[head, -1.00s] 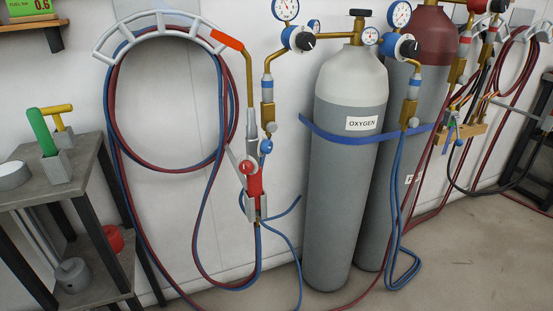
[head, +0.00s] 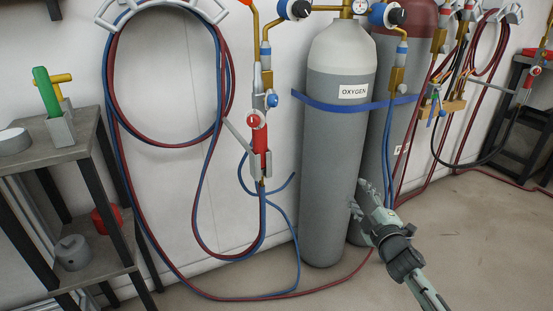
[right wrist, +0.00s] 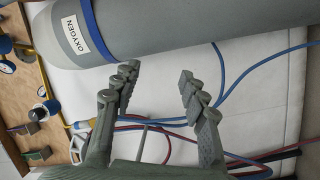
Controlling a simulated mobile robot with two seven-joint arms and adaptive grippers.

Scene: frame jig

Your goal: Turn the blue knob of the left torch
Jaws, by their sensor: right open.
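The left torch (head: 259,135) hangs upright at the wall, left of the oxygen cylinder, with a brass neck at its top. Its blue knob (head: 272,100) sticks out on the right side, and a red knob (head: 253,121) sits lower on the left. My right gripper (head: 362,198) is in front of the oxygen cylinder's lower right side, well to the right of and below the blue knob. In the right wrist view its two fingers (right wrist: 160,74) are apart with nothing between them. I cannot clearly pick out the blue knob in that view. My left gripper is not in view.
The grey oxygen cylinder (head: 334,165) with a blue strap stands right of the torch, a second cylinder (head: 405,40) behind it. Red and blue hoses (head: 206,190) loop around the torch. A grey shelf (head: 80,140) stands at left. The floor in front is clear.

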